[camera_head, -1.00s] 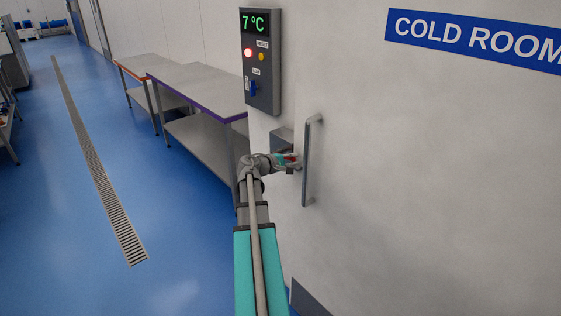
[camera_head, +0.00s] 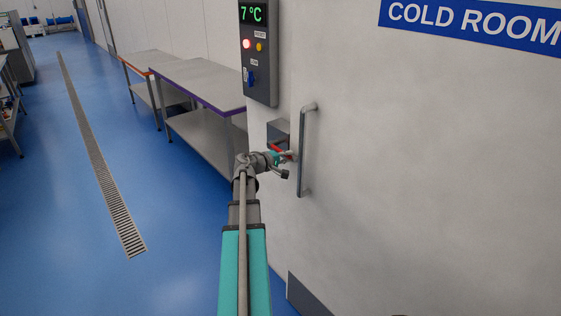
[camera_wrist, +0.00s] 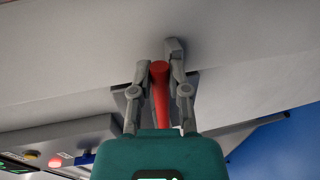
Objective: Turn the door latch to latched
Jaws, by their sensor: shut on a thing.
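The door latch has a red lever (camera_head: 279,149) on a grey housing (camera_head: 279,131), left of the door's long pull handle. In the wrist view the red lever (camera_wrist: 160,98) stands between the two grey fingers. My gripper (camera_head: 287,164) is shut on the lever, and it shows in the wrist view (camera_wrist: 156,73) with a finger on each side. The lever appears tilted down to the right in the head view. Its lower part is hidden behind my gripper, and I cannot tell its exact angle.
The grey pull handle (camera_head: 304,150) stands upright close to the right of my gripper. A control box (camera_head: 259,85) with lamps and a blue switch is above the latch. Steel tables (camera_head: 205,84) stand behind at left. The blue floor (camera_head: 175,225) at left is clear.

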